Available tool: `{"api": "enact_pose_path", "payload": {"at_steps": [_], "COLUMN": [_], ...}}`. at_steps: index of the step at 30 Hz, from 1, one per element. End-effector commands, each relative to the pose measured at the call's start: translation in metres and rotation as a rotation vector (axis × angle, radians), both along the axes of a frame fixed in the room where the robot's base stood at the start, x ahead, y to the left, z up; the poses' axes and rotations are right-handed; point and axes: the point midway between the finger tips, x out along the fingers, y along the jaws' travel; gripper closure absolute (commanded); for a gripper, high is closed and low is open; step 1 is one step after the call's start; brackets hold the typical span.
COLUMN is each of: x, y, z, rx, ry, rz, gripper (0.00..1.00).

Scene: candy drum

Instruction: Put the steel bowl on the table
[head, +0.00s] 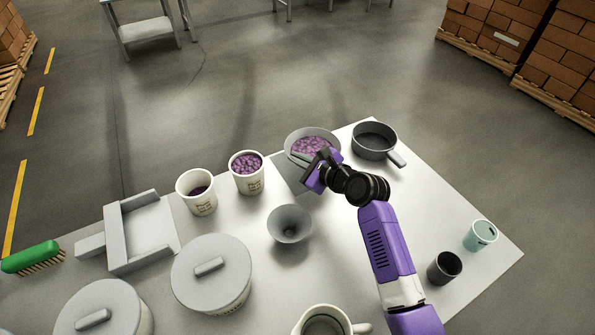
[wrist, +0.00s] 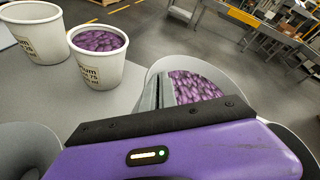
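The steel bowl (head: 328,134) is a wide grey bowl with purple candies in it, at the back edge of the table (head: 365,225) in the head view. In the wrist view the bowl (wrist: 226,76) is directly beyond my gripper. My gripper (head: 308,163) is at the bowl's near left rim. In the wrist view its grey fingers (wrist: 160,92) are close together at the rim and appear closed on it. My gripper hides the bowl's lower part, so I cannot tell whether the bowl touches the table.
A dark pan (head: 374,140) stands right of the bowl. Lidded drums (head: 211,275), a mug (head: 325,322) and two small cups (head: 444,268) (head: 480,236) stand nearer. The table's right middle has bare room.

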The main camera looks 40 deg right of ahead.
Motion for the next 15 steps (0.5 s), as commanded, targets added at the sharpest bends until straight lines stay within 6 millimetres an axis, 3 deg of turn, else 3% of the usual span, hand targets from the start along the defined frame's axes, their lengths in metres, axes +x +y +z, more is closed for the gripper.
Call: {"api": "enact_pose_path", "payload": {"at_steps": [15], "x": [0.001], "y": [0.000], "z": [-0.051], "rx": [-0.002], "ry": [-0.004], "rz": [-0.001], "gripper": [1.00]}}
